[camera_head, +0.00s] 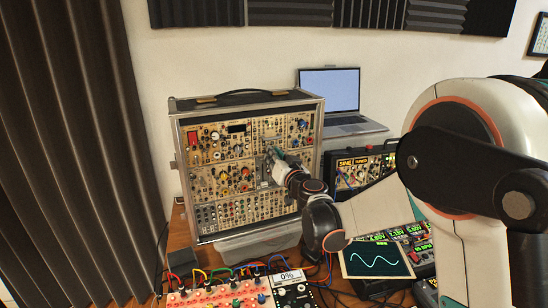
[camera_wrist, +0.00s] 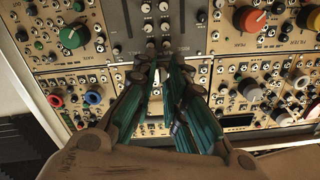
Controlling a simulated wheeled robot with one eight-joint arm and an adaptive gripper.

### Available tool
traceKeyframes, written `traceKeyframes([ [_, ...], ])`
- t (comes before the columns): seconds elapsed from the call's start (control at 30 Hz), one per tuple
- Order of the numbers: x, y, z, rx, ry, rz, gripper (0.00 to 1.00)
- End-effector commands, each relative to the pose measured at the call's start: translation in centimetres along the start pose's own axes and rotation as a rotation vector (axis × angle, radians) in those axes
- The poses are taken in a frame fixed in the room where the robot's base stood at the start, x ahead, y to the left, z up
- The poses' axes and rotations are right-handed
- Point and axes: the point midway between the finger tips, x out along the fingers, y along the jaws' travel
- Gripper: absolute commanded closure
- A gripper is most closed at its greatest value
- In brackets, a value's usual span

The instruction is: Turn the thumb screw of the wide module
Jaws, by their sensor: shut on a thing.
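The synth case (camera_head: 320,150) stands upright with rows of tan modules. My gripper (camera_head: 270,155) reaches its front from the right, near the middle of the panel. In the wrist view my gripper (camera_wrist: 165,68) has its teal-padded fingers closed together at the tips, at the edge of a grey module panel (camera_wrist: 188,22) beside tan panels. The thumb screw is hidden between the fingertips, so how far it is turned cannot be seen. Which panel counts as the wide module is not clear from the labels.
A laptop (camera_head: 335,95) stands behind the case. A scope screen (camera_head: 375,260), a pink patch panel (camera_head: 220,294) and cables fill the table in front.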

Motion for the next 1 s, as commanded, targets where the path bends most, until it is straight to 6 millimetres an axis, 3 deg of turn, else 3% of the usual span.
traceKeyframes([
  [1.0, 0.00, 0.16, 0.06, 0.894, 0.000, 0.000, 1.00],
])
